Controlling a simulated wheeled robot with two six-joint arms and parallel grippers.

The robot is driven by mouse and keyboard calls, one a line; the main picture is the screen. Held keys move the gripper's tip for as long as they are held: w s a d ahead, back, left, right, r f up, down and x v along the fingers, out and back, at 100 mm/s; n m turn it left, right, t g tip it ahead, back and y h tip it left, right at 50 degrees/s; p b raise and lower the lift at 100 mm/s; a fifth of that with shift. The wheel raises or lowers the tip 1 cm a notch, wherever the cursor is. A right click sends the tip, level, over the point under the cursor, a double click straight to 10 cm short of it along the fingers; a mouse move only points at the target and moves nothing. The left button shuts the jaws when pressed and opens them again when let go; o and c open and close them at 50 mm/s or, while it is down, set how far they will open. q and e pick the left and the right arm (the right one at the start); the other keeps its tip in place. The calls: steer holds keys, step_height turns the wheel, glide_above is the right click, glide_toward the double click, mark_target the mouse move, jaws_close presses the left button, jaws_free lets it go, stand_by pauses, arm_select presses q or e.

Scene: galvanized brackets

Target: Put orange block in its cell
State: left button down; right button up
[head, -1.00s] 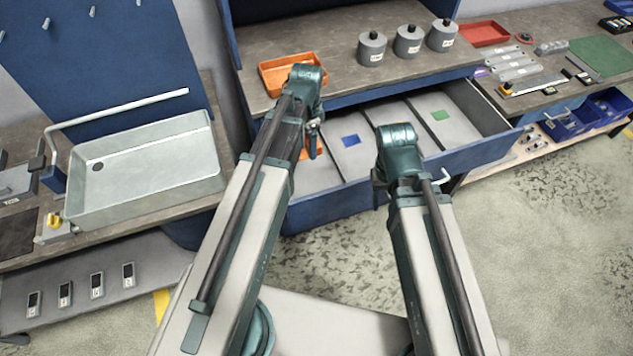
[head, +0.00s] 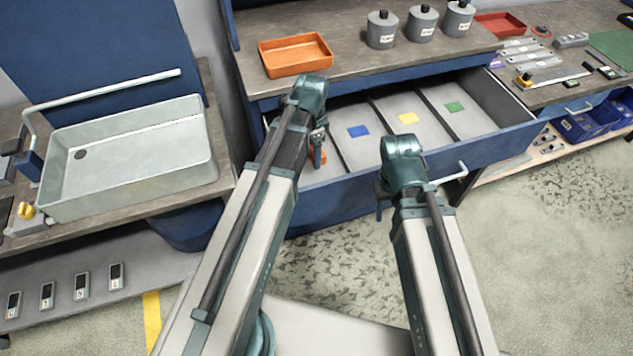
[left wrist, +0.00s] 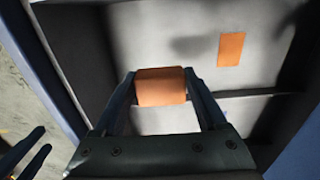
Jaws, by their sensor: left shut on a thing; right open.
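The orange block (left wrist: 161,87) is between the fingers of my left gripper (left wrist: 160,92), which is shut on it in the left wrist view. In the head view the block (head: 318,157) shows only in small part beside my left gripper (head: 317,146), over the left part of the open drawer (head: 345,205). In the left wrist view an orange patch (left wrist: 231,49) marks a drawer cell floor, apart from the block. My arm hides that patch in the head view. My right gripper (head: 382,197) is open and empty near the drawer front.
Other drawer cells carry a blue patch (head: 358,131), a yellow patch (head: 408,118) and a green patch (head: 454,107), with thin dividers between. An orange tray (head: 296,66) and grey canisters (head: 381,32) stand on the bench above. A metal basin (head: 130,185) is at left.

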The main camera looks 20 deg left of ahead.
mark_target(313, 180)
arm_select(q)
steer(key=shift+f, duration=0.1)
step_height(313, 180, down, 10)
steer(key=b, duration=1)
steer(key=shift+f, duration=0.1)
jaws_free()
steer(key=shift+r, duration=0.2)
step_height(313, 180, up, 12)
steer(key=p, duration=1.2)
